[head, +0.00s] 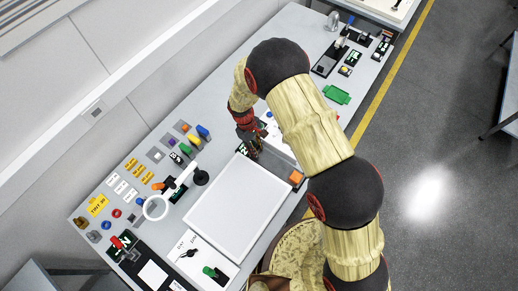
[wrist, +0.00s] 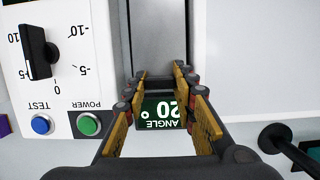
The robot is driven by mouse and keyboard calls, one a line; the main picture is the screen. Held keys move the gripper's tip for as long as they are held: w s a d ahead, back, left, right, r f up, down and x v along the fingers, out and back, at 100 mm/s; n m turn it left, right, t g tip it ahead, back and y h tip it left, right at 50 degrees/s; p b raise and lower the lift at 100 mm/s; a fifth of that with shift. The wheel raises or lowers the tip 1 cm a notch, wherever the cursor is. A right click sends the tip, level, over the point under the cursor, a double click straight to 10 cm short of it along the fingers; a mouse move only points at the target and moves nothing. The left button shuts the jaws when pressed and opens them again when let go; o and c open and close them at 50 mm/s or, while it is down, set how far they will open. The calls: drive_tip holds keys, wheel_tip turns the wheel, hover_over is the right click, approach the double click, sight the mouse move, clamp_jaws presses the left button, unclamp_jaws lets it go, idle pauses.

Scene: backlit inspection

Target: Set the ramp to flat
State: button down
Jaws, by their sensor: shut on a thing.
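The ramp (wrist: 160,30) shows in the wrist view as a dark grey plate running away from me between my fingers. My gripper (wrist: 160,76) is shut on its near end, with a finger on each side. A green display (wrist: 162,112) below the fingertips reads ANGLE 20°, upside down and partly covered by the fingers.
A white box with a black knob (wrist: 37,52), a blue TEST button (wrist: 42,124) and a green POWER button (wrist: 88,124) stands close left in the wrist view. A large white panel (head: 238,205) and a ring magnifier (head: 156,198) lie nearby. Several small controls line the bench.

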drive_tip(key=shift+w+a+f+b, duration=0.1)
drive_tip(key=shift+f+b, duration=0.15)
drive_tip(key=shift+f, duration=0.25)
drive_tip(key=shift+w+a+f+b, duration=0.1)
drive_tip(key=shift+f+b, duration=0.15)
drive_tip(key=shift+f, duration=0.2)
drive_tip(key=c, duration=1.9)
unclamp_jaws()
drive_tip(key=shift+o, duration=1.4)
drive_tip(key=shift+a, duration=0.15)
drive_tip(key=shift+o, duration=0.8)
drive_tip(key=v, duration=0.8)
